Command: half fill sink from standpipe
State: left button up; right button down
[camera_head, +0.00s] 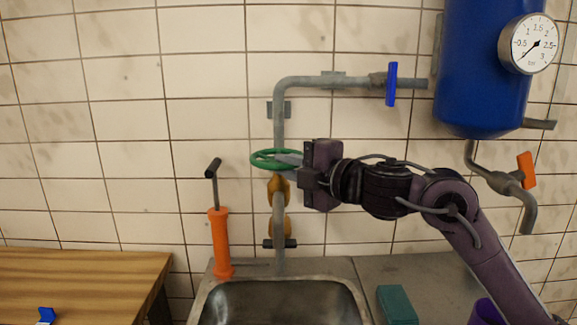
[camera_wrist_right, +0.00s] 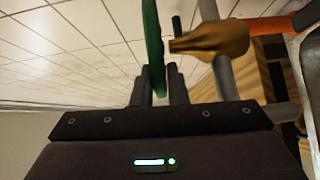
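The grey standpipe (camera_head: 279,125) runs down the tiled wall to a brass valve body (camera_head: 277,190) under a green handwheel (camera_head: 262,154). The pipe ends above the steel sink (camera_head: 280,280); I see no water stream, and the basin's bottom is out of frame. My right gripper (camera_head: 289,160) reaches in from the right to the handwheel's near right rim. In the right wrist view the green rim (camera_wrist_right: 153,45) passes between the two close-set fingers (camera_wrist_right: 161,88), so it appears shut on the rim. The brass body (camera_wrist_right: 215,40) is beside them. My left gripper is out of view.
An orange hand pump (camera_head: 221,240) stands left of the sink. A blue lever (camera_head: 392,84) is on the upper pipe. A blue tank (camera_head: 483,75) with gauge (camera_head: 530,43) and orange-handled tap (camera_head: 526,170) hangs right. A green block (camera_head: 397,304) lies right of the sink; a wooden table (camera_head: 75,285) is left.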

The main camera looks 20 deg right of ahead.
jog(key=shift+y, duration=0.3)
jog(key=shift+d+n, duration=0.15)
jog(key=shift+n, duration=0.15)
jog(key=shift+w+d+n+g+y+p, duration=0.1)
jog(key=shift+d+n+g+y+p, duration=0.25)
jog(key=shift+n+g+y, duration=0.45)
jog(key=shift+w+d+r+n+g+y+p, duration=0.15)
jog(key=shift+d+n+g+y+p, duration=0.1)
jog(key=shift+n+g+y+p, duration=0.5)
jog(key=g+y+p, duration=0.1)
jog(key=n+g+y+p, duration=0.1)
jog(key=d+n+g+y+p, duration=0.1)
jog(key=shift+w+r, duration=0.15)
jog(key=shift+w, duration=0.15)
jog(key=shift+w+d+n+g+y+p, duration=0.1)
jog(key=shift+n+g+y+p, duration=0.15)
jog(key=shift+n+g+p, duration=0.5)
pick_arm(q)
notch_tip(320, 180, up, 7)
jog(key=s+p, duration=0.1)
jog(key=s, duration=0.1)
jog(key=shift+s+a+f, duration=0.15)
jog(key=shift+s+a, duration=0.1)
pick_arm(e)
jog(key=shift+d+f+n+g+y, duration=0.1)
jog(key=shift+f+n+g+y, duration=0.25)
jog(key=shift+g, duration=0.35)
